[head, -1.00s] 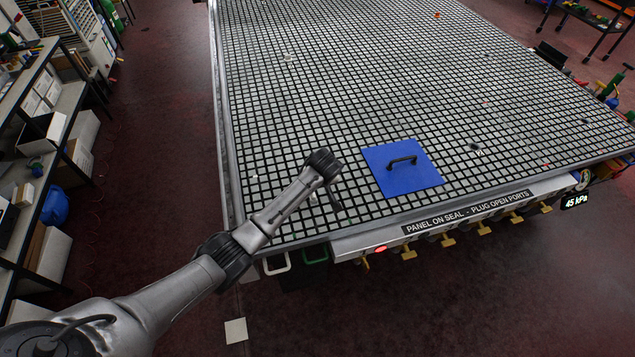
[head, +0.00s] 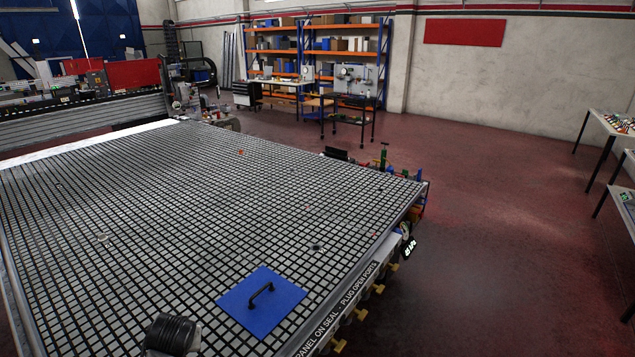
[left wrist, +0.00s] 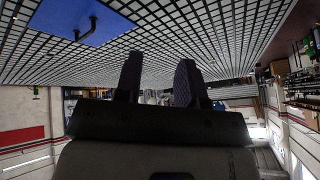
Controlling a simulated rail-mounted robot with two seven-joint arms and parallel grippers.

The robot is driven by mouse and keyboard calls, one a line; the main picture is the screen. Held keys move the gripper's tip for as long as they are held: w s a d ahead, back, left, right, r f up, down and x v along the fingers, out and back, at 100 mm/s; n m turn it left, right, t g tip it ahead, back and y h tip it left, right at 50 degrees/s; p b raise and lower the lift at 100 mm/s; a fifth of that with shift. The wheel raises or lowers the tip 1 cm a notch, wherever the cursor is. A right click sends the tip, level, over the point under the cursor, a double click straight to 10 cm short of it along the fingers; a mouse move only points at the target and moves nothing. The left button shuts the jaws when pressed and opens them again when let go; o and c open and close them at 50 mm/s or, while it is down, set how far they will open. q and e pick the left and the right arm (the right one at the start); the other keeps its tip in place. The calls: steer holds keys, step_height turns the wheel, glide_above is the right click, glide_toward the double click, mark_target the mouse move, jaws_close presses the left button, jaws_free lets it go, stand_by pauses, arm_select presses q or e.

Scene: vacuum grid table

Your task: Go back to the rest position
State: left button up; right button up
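A blue square panel (head: 240,303) with a black handle (head: 260,292) lies flat on the gridded vacuum table (head: 190,230) near its front right corner. My left gripper (left wrist: 159,62) shows in the left wrist view with its two dark fingers apart and nothing between them. That view is upside down, with the table top above the fingers and the blue panel (left wrist: 72,14) at the upper left, clear of the gripper. In the head view only a black joint of my left arm shows at the bottom, left of the panel. My right gripper is in neither view.
Yellow valve handles (head: 362,314) line the table's right edge under a sign. Green and red items (head: 384,158) stand at the far corner. White tables (head: 612,124) stand at the right, shelves (head: 318,50) at the back. The red floor (head: 490,230) between is clear.

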arm_select(q)
steer(key=s+d+r+m+t, duration=0.1)
steer(key=d+r+m+t, duration=0.25)
steer(key=r, duration=0.45)
steer(key=s+d+m+t+h, duration=0.15)
steer(key=s+d, duration=0.35)
steer(key=s, duration=0.6)
steer(key=s+d+f+g+h, duration=0.1)
steer(key=s+f+g, duration=0.1)
steer(key=s+f, duration=0.6)
steer(key=s+d+f+n+g, duration=0.1)
steer(key=s+f+g, duration=0.15)
steer(key=s, duration=0.85)
steer(key=s+d+f+g+h, duration=0.1)
steer(key=s+f+g, duration=0.1)
steer(key=s+f, duration=0.65)
steer(key=w+p+v, duration=0.1)
steer(key=p+v, duration=0.7)
steer(key=w+r+p+v, duration=0.1)
steer(key=w+p+v, duration=0.1)
steer(key=p+v, duration=0.6)
steer(key=shift+a+r, duration=0.2)
steer(key=shift+r, duration=0.65)
